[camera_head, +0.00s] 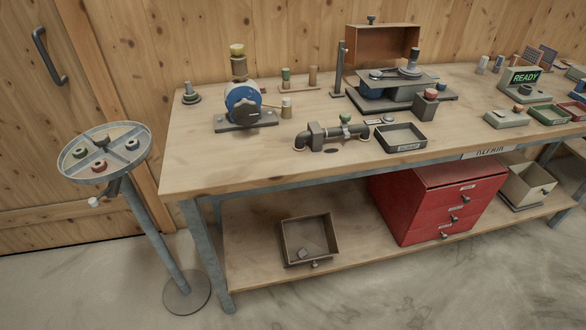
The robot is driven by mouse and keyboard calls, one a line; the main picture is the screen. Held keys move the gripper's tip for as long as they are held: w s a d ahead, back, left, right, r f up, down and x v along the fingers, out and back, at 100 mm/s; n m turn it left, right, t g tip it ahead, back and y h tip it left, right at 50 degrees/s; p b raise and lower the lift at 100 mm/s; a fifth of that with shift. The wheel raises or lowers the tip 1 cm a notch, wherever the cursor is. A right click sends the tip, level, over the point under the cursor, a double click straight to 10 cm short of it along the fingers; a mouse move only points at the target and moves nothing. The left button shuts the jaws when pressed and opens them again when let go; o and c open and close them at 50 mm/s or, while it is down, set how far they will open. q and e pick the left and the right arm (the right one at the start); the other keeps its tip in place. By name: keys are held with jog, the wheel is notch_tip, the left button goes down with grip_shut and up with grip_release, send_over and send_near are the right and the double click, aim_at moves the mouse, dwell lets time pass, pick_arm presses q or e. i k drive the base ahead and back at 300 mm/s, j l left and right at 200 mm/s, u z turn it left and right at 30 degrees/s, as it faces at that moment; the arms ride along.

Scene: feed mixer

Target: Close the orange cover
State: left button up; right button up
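The orange cover (382,44) is a box-shaped, orange-brown lid with a small dark knob on its upper edge. It stands raised at the back of the workbench, its hollow side facing the front. The machine is uncovered. A dark post (338,72) stands just left of the cover. How the cover joins the base is hidden. Neither of my grippers shows in the head view.
The wooden workbench (200,155) also holds a blue motor (242,103), a pipe with a valve (335,133), a black tray (400,137) and a READY display (524,76). A round parts stand (104,147) is at left. Red drawers (438,196) sit underneath.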

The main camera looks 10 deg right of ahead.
aim_at(370, 42)
jog(key=i+l+u, duration=0.1)
jog(key=l+u, duration=0.5)
jog(key=u, duration=0.15)
jog(key=l+u, duration=0.4)
